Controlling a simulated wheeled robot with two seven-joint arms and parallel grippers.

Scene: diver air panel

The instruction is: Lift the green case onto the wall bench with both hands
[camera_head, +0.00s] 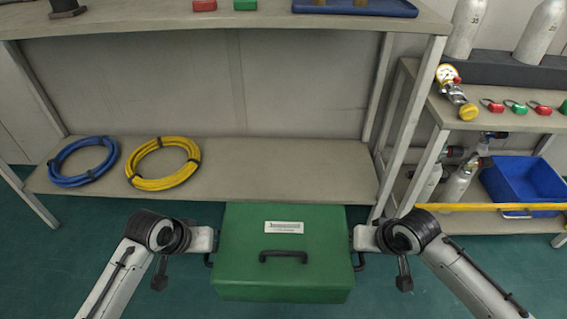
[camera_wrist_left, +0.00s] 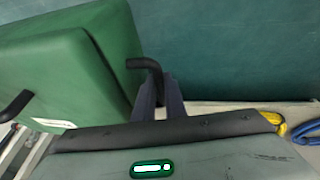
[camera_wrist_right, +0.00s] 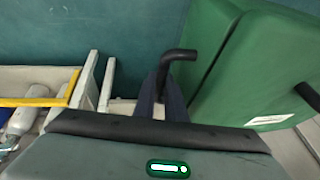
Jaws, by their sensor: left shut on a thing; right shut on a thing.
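The green case (camera_head: 283,275) has a white label and a black front handle, and it is between my two arms in the head view. It hides part of the lower shelf's front edge; I cannot tell its exact height above the floor. My left gripper (camera_head: 212,243) is shut on the case's left side handle, which shows in the left wrist view (camera_wrist_left: 148,68). My right gripper (camera_head: 353,243) is shut on the right side handle, seen in the right wrist view (camera_wrist_right: 177,58). The wall bench (camera_head: 130,18) stands ahead, its top above the lower shelf.
A blue hose coil (camera_head: 82,162) and a yellow hose coil (camera_head: 163,163) lie on the lower shelf (camera_head: 285,170). A blue tray (camera_head: 360,8) and red and green blocks stand on the bench top. A rack with a blue bin (camera_head: 525,185), gauge and cylinders stands at right.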

